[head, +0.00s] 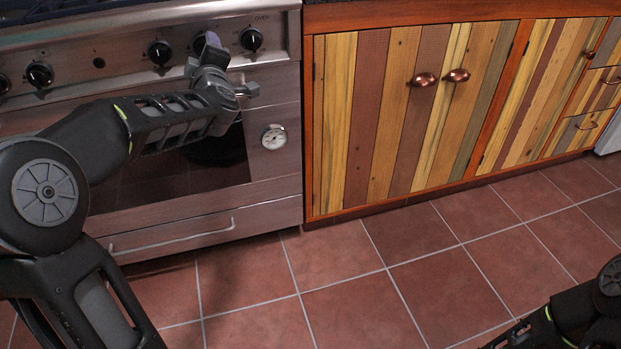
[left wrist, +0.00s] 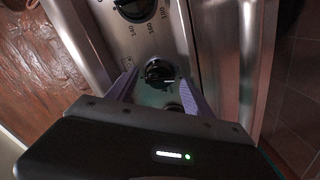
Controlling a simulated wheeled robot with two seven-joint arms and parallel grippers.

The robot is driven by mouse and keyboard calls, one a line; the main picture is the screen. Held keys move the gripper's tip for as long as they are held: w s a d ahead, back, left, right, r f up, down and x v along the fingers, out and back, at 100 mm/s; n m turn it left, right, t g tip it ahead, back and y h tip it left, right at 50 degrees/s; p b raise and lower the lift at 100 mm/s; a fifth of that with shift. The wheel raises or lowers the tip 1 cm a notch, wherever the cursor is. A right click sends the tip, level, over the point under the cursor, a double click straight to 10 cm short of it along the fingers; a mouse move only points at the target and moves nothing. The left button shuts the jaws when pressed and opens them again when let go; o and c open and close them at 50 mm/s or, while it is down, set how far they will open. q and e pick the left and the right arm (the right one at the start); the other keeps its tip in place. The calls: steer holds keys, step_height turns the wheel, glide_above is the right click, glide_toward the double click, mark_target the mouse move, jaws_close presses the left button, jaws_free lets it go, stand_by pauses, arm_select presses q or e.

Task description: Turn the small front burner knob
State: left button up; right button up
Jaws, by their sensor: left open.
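The stove front (head: 130,60) has a row of black knobs along its metal panel. My left gripper (head: 211,45) is raised at this panel, between a black knob (head: 160,53) and the oven knob (head: 251,38). It partly hides a knob (head: 198,44) there. In the left wrist view, my left gripper (left wrist: 157,88) is open. A black knob (left wrist: 158,73) shows between its two purple-grey fingers; I cannot tell whether they touch it. I cannot read which burner it serves. My right gripper is out of view.
A larger numbered knob (left wrist: 135,8) is close beyond the fingers. The oven door handle (head: 250,90) and a round dial (head: 273,137) are below the panel. A striped wooden cabinet (head: 400,110) adjoins the stove. The tiled floor (head: 340,260) in front is clear.

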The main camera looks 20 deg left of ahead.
arm_select(q)
steer(key=s+d+m+p, duration=0.55)
steer(key=m+p, duration=0.45)
steer(key=m, duration=0.2)
steer(key=d+f+m+g+h+p, duration=0.25)
steer(key=d+f+h+p, duration=0.45)
steer(key=d+f, duration=0.4)
steer(key=s+d+f+m+g+h+p, duration=0.1)
steer(key=s+d+f+g+h+p, duration=0.1)
steer(key=d, duration=0.5)
steer(key=s+d+f+g+h+p, duration=0.1)
steer(key=s+d+f+h+p, duration=0.2)
steer(key=s+d+f+p, duration=0.2)
steer(key=shift+s+d+f+m+g, duration=0.35)
steer(key=shift+s+d+f, duration=0.5)
steer(key=shift+f, duration=0.4)
steer(key=shift+w, duration=0.1)
